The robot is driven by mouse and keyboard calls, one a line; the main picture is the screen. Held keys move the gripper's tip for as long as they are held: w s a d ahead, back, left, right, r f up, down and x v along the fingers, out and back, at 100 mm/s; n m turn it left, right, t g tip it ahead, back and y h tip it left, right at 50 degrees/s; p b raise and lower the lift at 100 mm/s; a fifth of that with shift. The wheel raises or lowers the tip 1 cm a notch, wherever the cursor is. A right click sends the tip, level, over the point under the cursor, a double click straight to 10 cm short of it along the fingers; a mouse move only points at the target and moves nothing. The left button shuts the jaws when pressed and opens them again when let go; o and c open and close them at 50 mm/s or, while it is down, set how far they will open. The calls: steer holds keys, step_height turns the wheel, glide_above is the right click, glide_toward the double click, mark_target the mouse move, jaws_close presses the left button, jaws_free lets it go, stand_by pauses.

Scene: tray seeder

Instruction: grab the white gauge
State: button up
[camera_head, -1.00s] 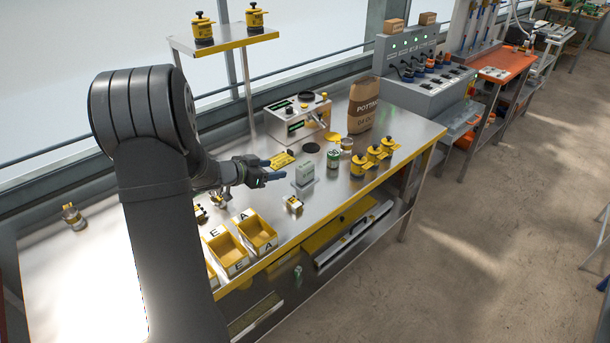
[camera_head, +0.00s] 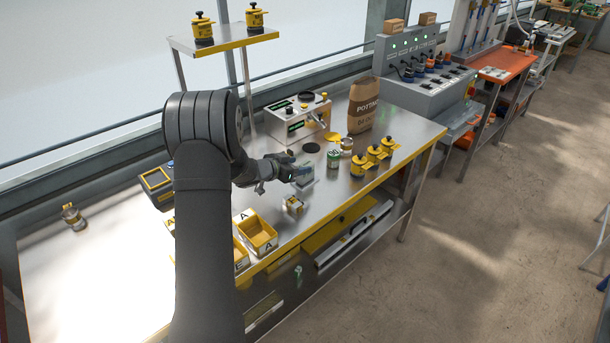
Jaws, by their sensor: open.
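A pale grey-white block (camera_head: 305,181), likely the white gauge, stands upright on a small plate on the metal bench. My gripper (camera_head: 299,166) reaches in from the left, open, with its fingertips at the block's upper part. The fingers partly cover the block, and I cannot tell whether they touch it or are around it. A small white and yellow item (camera_head: 293,204) sits on the bench just in front of the block.
A green-labelled can (camera_head: 333,159) and several yellow-lidded pots (camera_head: 375,154) stand to the right. Yellow bins (camera_head: 262,232) are at the front left, partly behind my arm. A silver machine (camera_head: 302,121) and a potting bag (camera_head: 362,107) stand at the back.

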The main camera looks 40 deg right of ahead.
mark_target(305, 164)
steer(key=x, duration=0.4)
steer(key=shift+f, duration=0.2)
steer(key=c, duration=1.2)
steer(key=shift+o, duration=0.2)
steer(key=shift+r, duration=0.1)
